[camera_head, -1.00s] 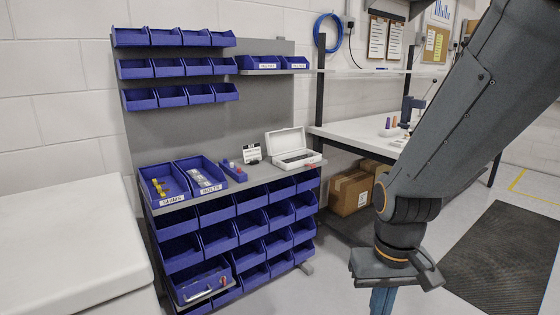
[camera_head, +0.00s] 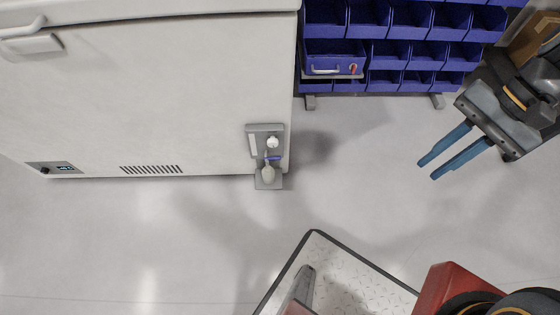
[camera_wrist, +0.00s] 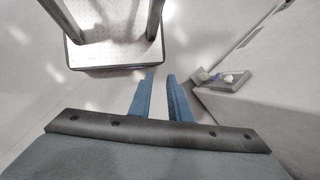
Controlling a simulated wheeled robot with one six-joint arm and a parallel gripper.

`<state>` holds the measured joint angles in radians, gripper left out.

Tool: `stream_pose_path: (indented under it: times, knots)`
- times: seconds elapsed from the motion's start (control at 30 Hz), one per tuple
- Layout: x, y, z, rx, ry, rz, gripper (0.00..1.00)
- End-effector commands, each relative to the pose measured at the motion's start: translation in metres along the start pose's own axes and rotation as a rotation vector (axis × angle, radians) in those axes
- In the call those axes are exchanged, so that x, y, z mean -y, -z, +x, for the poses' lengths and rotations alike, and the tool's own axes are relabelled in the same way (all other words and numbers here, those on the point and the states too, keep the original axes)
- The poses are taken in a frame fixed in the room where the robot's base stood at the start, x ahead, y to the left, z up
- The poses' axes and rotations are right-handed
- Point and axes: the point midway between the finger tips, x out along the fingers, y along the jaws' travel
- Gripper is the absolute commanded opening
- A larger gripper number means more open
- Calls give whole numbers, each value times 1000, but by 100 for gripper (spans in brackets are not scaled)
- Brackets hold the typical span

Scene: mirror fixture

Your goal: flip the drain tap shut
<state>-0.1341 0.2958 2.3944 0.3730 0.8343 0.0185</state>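The drain tap's blue lever (camera_head: 273,157) sits at the lower right corner of the white chest freezer (camera_head: 150,90). It lies roughly crosswise below a white round knob (camera_head: 272,142) on a grey plate (camera_head: 251,128). A pale rounded piece (camera_head: 268,174) is just below the lever, over a small grey ledge (camera_head: 269,185). My gripper (camera_head: 431,171) is to the right of the tap, well apart from it. Its two blue fingers are apart with nothing between them. In the wrist view my gripper (camera_wrist: 160,76) points past the tap's grey fixture (camera_wrist: 225,84), which is to the right.
A rack of blue bins (camera_head: 420,55) stands right of the freezer, with a blue case (camera_head: 335,66) in it. A cardboard box (camera_head: 530,38) is at the upper right. The grey floor (camera_head: 350,180) between my gripper and the tap is clear.

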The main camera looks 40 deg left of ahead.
Motion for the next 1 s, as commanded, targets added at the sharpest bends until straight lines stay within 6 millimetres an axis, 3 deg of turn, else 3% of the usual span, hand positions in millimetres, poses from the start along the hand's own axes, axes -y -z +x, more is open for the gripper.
stream_pose_path:
  times: [0.03, 0.1, 1.0]
  knots:
    - [9, 12, 25, 45, 15, 16, 17]
    - [23, 19, 46, 102, 41, 42, 17]
    - [204, 122, 316, 799, 372, 384, 17]
